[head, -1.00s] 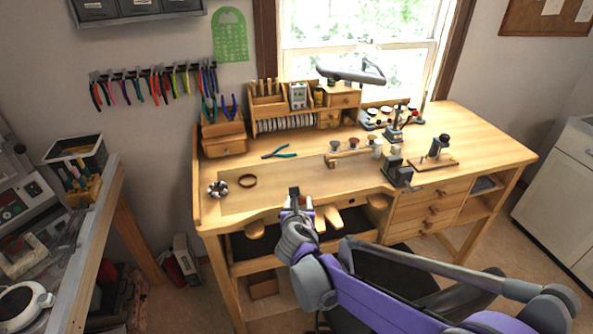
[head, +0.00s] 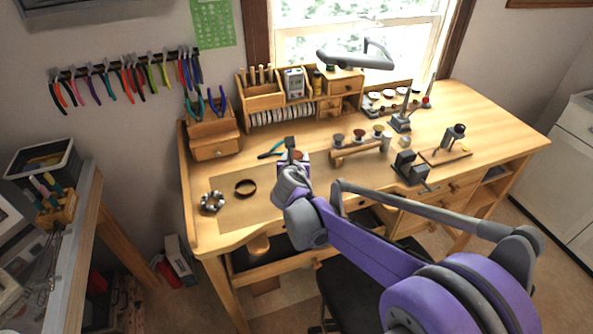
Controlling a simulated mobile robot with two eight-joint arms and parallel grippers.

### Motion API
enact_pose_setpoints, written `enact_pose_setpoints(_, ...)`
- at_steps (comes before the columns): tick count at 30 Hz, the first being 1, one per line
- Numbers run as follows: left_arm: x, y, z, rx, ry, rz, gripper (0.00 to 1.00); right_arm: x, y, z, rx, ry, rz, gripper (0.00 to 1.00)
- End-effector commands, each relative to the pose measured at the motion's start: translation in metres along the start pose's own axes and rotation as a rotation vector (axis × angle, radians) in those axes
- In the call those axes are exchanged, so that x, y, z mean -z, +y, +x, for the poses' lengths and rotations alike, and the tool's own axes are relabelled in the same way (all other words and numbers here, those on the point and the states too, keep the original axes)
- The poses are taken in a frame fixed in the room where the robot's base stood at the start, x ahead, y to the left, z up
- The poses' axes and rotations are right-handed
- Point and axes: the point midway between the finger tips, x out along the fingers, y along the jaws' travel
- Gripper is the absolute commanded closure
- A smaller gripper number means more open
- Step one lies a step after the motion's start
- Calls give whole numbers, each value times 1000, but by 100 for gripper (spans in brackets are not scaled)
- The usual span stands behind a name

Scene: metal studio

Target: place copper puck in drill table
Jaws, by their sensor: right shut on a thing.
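My right gripper (head: 291,149) is over the bench's middle, near the blue-handled pliers, seen from behind. It is shut on a small copper-brown piece (head: 298,155), which looks like the copper puck; the gripper hides most of it. A small grey stand with an upright column (head: 402,119) is at the back right of the bench and may be the drill with its table. A dark upright tool on a wooden board (head: 447,155) stands to its right; I cannot tell for certain which is the drill table. My left gripper is not in view.
A brown ring (head: 245,188) and a silver beaded ring (head: 212,202) lie at left. A lamp head (head: 355,60) overhangs the back.

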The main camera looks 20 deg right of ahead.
Motion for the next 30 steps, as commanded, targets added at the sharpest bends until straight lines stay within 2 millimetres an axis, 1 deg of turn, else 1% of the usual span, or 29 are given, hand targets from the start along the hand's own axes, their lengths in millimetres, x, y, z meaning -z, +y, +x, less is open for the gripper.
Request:
enact_pose_setpoints(1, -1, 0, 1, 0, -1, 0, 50, 9, 0, 4, 0, 0, 0, 98)
enact_pose_setpoints(7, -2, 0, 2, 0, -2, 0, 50, 27, 0, 12, 0, 0, 0, 98)
enact_pose_setpoints(12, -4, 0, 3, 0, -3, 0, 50, 51, 0, 22, 0, 0, -1, 98)
enact_pose_setpoints(15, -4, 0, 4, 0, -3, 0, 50, 60, 0, 25, 0, 0, -1, 98)
enact_pose_setpoints(23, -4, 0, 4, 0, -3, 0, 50, 61, 0, 25, 0, 0, 0, 98)
enact_pose_setpoints(27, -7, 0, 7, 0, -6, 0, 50, 65, 0, 27, 0, 1, -1, 98)
enact_pose_setpoints(28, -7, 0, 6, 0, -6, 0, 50, 64, 0, 26, 0, 0, -1, 41)
enact_pose_setpoints(30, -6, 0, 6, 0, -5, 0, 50, 63, 0, 26, 0, 0, -1, 28)
